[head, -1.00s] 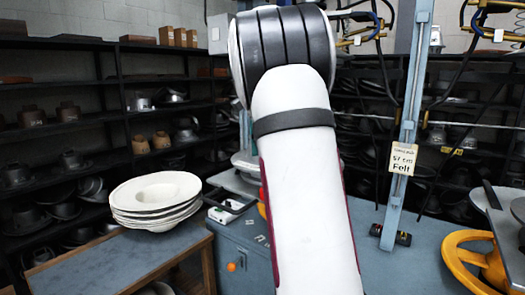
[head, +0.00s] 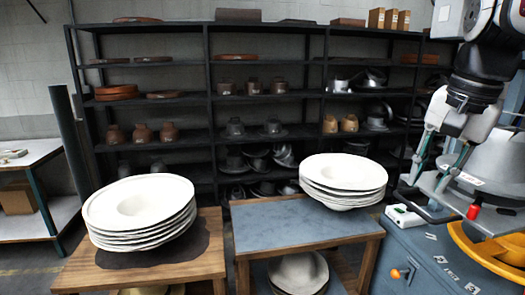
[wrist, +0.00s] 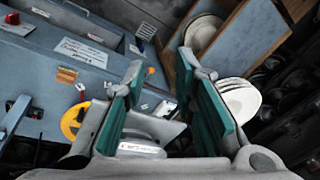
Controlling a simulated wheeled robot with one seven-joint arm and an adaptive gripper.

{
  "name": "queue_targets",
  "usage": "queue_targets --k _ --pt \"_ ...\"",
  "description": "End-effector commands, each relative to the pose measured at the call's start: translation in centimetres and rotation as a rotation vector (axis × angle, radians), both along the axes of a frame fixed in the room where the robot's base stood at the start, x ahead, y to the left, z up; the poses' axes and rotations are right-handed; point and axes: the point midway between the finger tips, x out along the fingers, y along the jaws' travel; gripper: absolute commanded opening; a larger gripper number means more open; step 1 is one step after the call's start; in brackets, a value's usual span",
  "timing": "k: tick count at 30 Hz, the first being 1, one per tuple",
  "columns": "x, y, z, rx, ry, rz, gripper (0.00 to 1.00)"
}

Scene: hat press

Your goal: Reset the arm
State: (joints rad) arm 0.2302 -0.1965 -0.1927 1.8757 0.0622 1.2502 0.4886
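My gripper (head: 437,163) hangs at the right side of the head view, fingers pointing down, beside the grey press and above the blue bench. In the wrist view my gripper (wrist: 161,68) has its teal-padded fingers spread apart, with nothing held between them. Part of my arm is cut off by the right edge of the head view.
White felt hat stacks stand on a wooden table (head: 70,281) at left and a blue-topped table (head: 290,225) in the middle. A blue bench (head: 415,262) with a yellow wheel (head: 490,250) is at right. Dark shelves (head: 210,60) hold hat forms behind.

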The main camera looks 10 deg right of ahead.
Motion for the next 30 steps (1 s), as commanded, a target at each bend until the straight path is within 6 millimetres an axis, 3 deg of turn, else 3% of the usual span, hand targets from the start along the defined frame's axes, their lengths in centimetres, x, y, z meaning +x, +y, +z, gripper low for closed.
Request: queue_targets --k 1,6,12,18,30 --pt "-1.3 2.1 -0.4 -0.020 -0.023 0.090 0.25" --pt "-5.3 7.8 -3.0 -0.115 -0.093 0.397 0.25" --pt "-9.8 12.1 -6.8 -0.235 -0.161 0.705 0.25" --pt "-12.0 13.6 -9.1 -0.308 -0.191 0.858 0.25" --pt "-12.3 13.8 -9.5 -0.317 -0.194 0.877 0.25"
